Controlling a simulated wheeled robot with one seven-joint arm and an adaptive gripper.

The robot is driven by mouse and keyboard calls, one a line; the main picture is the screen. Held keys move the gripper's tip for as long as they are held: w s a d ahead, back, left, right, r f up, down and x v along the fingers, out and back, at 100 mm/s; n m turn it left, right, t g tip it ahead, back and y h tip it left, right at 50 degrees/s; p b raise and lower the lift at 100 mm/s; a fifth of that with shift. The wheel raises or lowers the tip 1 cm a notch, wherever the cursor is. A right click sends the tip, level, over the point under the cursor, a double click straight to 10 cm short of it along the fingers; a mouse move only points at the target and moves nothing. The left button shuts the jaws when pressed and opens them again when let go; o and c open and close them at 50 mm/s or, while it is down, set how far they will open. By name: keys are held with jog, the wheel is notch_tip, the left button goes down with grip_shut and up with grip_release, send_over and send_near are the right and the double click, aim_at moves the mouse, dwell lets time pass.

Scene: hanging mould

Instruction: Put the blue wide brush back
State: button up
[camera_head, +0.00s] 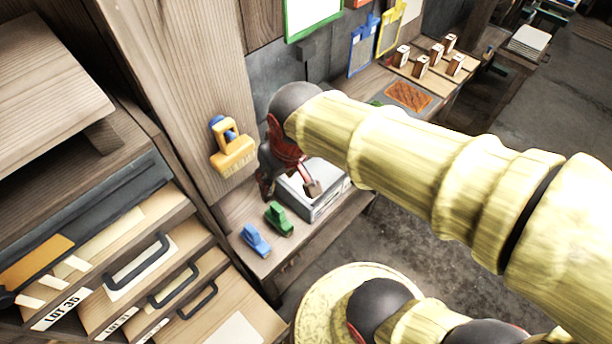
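A small blue object (256,240), which looks like the blue wide brush, lies on the low wooden bench at the left end. A similar green one (279,218) lies just behind and to its right. A yellow-orange wide brush (235,153) hangs on the wooden panel, with a blue piece (217,126) showing behind its top. My gripper (288,190), dark and red, is above the bench, behind the green object and right of the hanging brush. Its fingers look spread apart, with nothing seen between them. My arm hides part of the bench.
A grey open box (325,203) stands on the bench close beside my gripper. Drawers with dark handles (137,263) stand at left. Blue (364,44) and yellow (391,27) boards hang at the back, near several small blocks on the bench. Open floor lies at right.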

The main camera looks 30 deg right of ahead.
jog(key=s+d+r+m+t, duration=0.1)
jog(key=s+d+r, duration=0.2)
jog(key=s+r, duration=0.2)
jog(key=shift+s+r+t, duration=0.2)
jog(key=shift+s+t, duration=0.2)
jog(key=shift+s, duration=0.4)
jog(key=shift+d, duration=0.1)
